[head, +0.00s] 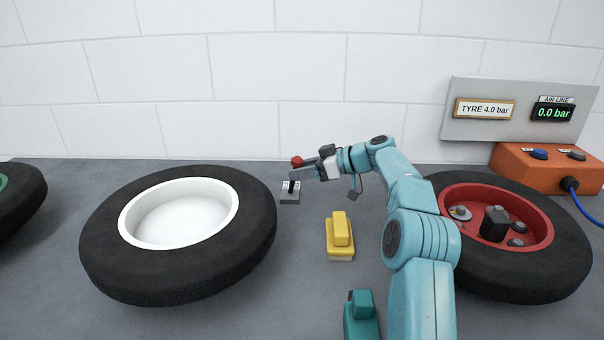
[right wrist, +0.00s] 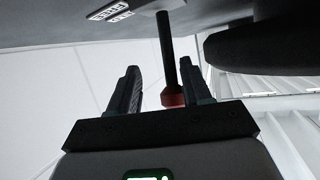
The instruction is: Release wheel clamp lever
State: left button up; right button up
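The clamp lever is a dark stalk with a red knob (head: 297,161) on a small grey base (head: 290,197), beside the white-rimmed wheel. In the right wrist view the picture is turned over: the dark stalk (right wrist: 166,50) hangs down from the base plate and ends in the red knob (right wrist: 172,96). My right gripper (head: 306,167) is at the lever, just below knob height. Its fingers (right wrist: 157,85) are apart, with the knob between them, closer to the right-hand finger. Whether that finger touches it I cannot tell. My left gripper does not show.
A tyre with a white rim (head: 262,225) lies left of the lever. A tyre with a red hub (head: 560,262) lies right, behind my right arm. A yellow block (head: 340,238) and a teal block (head: 361,318) stand between. An orange box (head: 530,165) and gauge panel are at right.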

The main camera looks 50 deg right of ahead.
jog(key=shift+s+a+r, duration=0.15)
jog(key=shift+a+r, duration=0.05)
jog(key=shift+a, duration=0.05)
jog(key=shift+f, duration=0.1)
jog(key=shift+d+f, duration=0.1)
jog(key=v, duration=0.7)
jog(key=shift+s+r, duration=0.2)
jog(key=shift+r, duration=0.1)
